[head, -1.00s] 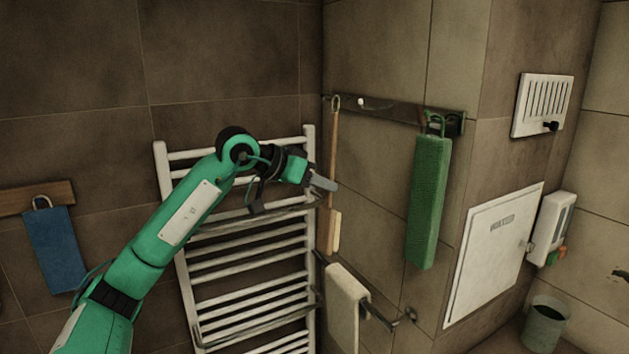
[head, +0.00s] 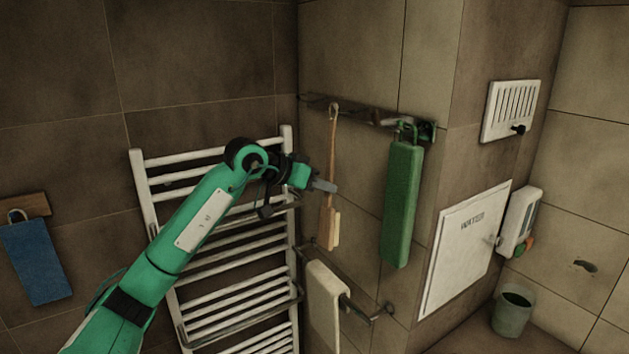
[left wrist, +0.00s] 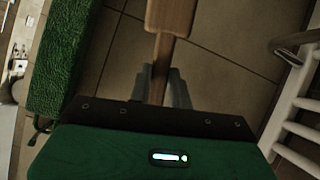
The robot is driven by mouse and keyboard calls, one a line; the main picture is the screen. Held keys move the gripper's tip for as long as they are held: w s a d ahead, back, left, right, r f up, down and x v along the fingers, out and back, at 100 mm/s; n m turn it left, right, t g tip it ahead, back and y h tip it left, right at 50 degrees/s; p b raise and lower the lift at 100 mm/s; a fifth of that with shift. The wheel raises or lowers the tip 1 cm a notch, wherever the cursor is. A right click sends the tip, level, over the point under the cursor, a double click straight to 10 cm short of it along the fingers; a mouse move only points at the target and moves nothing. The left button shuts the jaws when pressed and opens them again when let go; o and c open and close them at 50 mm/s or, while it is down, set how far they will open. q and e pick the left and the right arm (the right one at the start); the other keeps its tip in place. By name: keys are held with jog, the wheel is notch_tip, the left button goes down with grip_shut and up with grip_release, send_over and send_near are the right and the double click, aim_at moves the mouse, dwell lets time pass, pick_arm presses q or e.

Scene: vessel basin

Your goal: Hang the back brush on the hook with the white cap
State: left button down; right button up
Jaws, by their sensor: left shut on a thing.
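The wooden back brush (head: 330,232) hangs upright, brush head down, with a loop at its top. My left gripper (head: 324,186) is shut on its handle about halfway down; the left wrist view shows the handle (left wrist: 160,75) between the fingers (left wrist: 163,88). The brush's loop is at the dark hook rail (head: 375,117) on the tiled wall. The white cap is not distinct now, at or behind the loop. I cannot tell whether the loop is around the hook or only in front of it. My right gripper is not in view.
A long green scrubber (head: 403,205) hangs right of the brush on the same rail. A beige towel (head: 323,305) hangs on a bar below. A white towel radiator (head: 150,215) stands at the left behind my arm. A blue cloth (head: 36,262) hangs far left.

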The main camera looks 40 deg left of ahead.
pick_arm(q)
jog(key=shift+w+d+r+p, duration=0.1)
jog(key=shift+w+d+p, duration=0.25)
jog(key=shift+w+p, duration=0.35)
jog(key=shift+w+f, duration=0.25)
jog(key=shift+w, duration=0.05)
jog(key=shift+w+d+f+b, duration=0.25)
jog(key=shift+w+f+b, duration=0.15)
jog(key=shift+b, duration=0.35)
jog(key=shift+w+f, duration=0.1)
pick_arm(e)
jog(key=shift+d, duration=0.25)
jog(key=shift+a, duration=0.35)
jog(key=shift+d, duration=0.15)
